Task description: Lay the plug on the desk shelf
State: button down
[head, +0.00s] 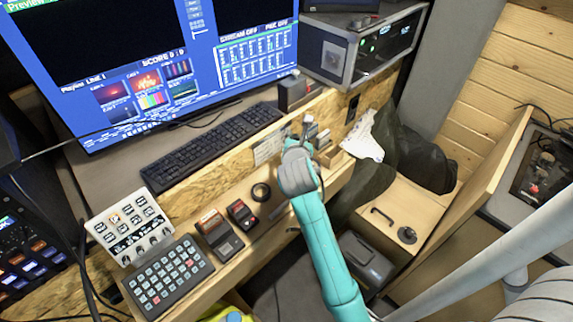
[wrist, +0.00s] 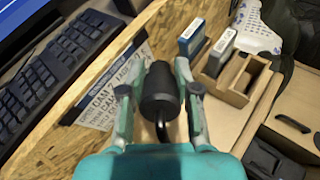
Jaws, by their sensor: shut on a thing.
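The plug (wrist: 160,92) is a dark, rounded cylinder with a black cable bending from its near end. My gripper (wrist: 158,78) is shut on it, with one teal-grey finger on each side, in the wrist view. In the head view my gripper (head: 308,138) is over the wooden desk shelf (head: 328,180), near its right part; my arm hides the plug there. In the wrist view the shelf (wrist: 230,112) lies below and to the right of the plug. The plug appears held above it, though the exact gap cannot be told.
A keyboard (head: 213,147) lies on the upper desk. On the shelf stand a button pad (head: 168,277), a white control panel (head: 128,227), small dark devices (head: 219,234) and a black ring (head: 261,191).

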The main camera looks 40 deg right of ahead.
notch_tip(320, 180, down, 9)
jog(key=shift+f, duration=0.2)
dwell(0.3)
jog(key=shift+f, duration=0.1)
jog(key=c, duration=0.8)
grip_release()
jog(key=shift+c, duration=0.2)
jog(key=shift+s+a, duration=0.1)
jog(key=shift+s, duration=0.05)
jog(key=v, duration=1.2)
